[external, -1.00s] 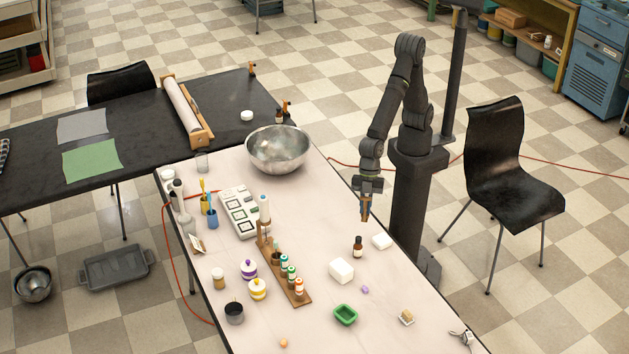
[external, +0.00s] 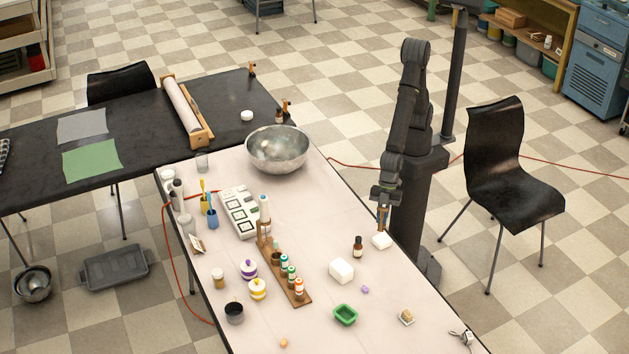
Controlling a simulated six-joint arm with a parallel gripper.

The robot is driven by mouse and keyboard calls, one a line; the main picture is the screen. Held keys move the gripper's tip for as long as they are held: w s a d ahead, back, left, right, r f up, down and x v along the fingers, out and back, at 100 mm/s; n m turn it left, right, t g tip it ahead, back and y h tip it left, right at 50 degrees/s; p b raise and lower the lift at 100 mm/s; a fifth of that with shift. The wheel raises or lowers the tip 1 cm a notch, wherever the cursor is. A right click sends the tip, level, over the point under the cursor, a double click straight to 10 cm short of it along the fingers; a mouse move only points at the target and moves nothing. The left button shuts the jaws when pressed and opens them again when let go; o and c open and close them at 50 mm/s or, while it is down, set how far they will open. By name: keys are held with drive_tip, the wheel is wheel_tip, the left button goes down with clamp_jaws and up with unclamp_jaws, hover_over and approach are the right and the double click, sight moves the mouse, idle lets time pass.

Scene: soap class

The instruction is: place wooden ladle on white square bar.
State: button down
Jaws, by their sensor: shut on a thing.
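My gripper (external: 383,207) is shut on the wooden ladle (external: 382,221), a small brown piece that hangs down from the fingers. A flat white square bar (external: 382,242) lies on the pale table near its right edge. The ladle's lower end is right over this bar in the picture; I cannot tell if it touches. A thicker white block (external: 341,271) lies nearer the camera, to the left. The ladle's upper part is hidden by the fingers.
A dark amber bottle (external: 358,246) stands just left of the flat white bar. A large metal bowl (external: 277,150) stands at the back.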

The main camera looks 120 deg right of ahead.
sight(383, 227)
drive_tip(key=shift+s+a+f, duration=0.1)
drive_tip(key=shift+a+f, duration=0.3)
drive_tip(key=shift+a, duration=0.1)
drive_tip(key=shift+f, duration=1.9)
drive_tip(key=shift+f, duration=0.1)
drive_tip(key=c, duration=1.5)
unclamp_jaws()
drive_tip(key=shift+o, duration=0.2)
drive_tip(key=v, duration=1.2)
drive_tip(key=x, duration=1.2)
drive_tip(key=shift+f, duration=0.1)
